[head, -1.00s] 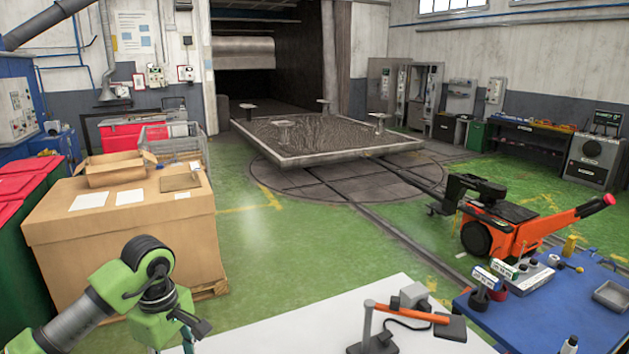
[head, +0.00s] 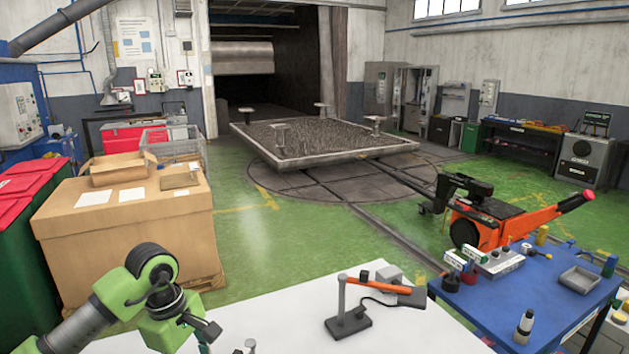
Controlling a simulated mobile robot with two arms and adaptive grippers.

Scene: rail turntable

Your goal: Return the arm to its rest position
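My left arm comes in from the lower left in the head view, green with grey joints. Its gripper (head: 207,333) hangs at the lower left, above the near edge of the white table (head: 285,325). The fingers are small and partly cut by the angle, so I cannot tell whether they are open or shut. No held object shows there.
A dark stand with an orange arm (head: 350,319) stands on the white table. A blue table (head: 545,300) with small bottles and boxes is at right. A large cardboard box (head: 130,230) stands left. An orange machine (head: 500,228) is on the green floor, which is open in the middle.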

